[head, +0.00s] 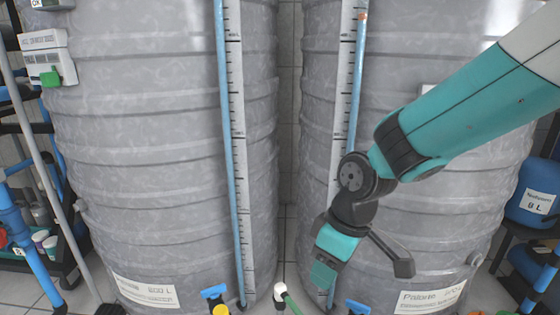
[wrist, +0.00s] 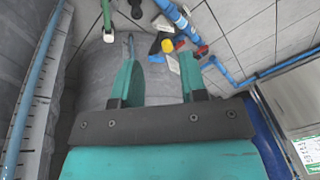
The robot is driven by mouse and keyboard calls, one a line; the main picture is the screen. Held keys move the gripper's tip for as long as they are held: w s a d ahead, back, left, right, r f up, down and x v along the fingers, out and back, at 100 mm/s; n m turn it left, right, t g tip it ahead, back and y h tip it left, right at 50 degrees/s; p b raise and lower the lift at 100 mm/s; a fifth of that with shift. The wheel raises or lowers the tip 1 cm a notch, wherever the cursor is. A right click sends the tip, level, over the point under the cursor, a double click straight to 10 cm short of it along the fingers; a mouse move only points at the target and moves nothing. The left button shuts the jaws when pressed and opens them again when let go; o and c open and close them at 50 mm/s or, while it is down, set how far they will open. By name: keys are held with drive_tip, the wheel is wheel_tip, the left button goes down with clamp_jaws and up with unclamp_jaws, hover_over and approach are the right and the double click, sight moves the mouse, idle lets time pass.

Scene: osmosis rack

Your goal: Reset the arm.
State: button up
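My arm reaches in from the right in the head view, bent downward in front of the right tank. My gripper (head: 324,272) points down near the foot of that tank; its fingertips are hard to make out there. In the wrist view my gripper (wrist: 158,62) shows two teal fingers set well apart with nothing held between them. Valves and pipes appear beyond the fingertips, including a yellow piece (wrist: 167,45) and a blue pipe (wrist: 178,18).
Two large grey ribbed tanks, left (head: 150,150) and right (head: 440,230), have level scales and blue tubes. Blue-handled valves, left (head: 214,291) and right (head: 358,307), sit low. Shelves with bottles stand at left; a blue container (head: 535,190) is at right. A narrow gap separates the tanks.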

drive_tip(key=s+d+r+m+y+p, duration=0.1)
drive_tip(key=s+d+r+m, duration=0.15)
drive_tip(key=s+r, duration=0.45)
drive_tip(key=s+d+r+m+p, duration=0.2)
drive_tip(key=s+d+r, duration=0.3)
drive_tip(key=s, duration=0.4)
wheel_tip(320, 180, up, 37)
drive_tip(key=p, duration=3.6)
drive_tip(key=shift+a, duration=0.4)
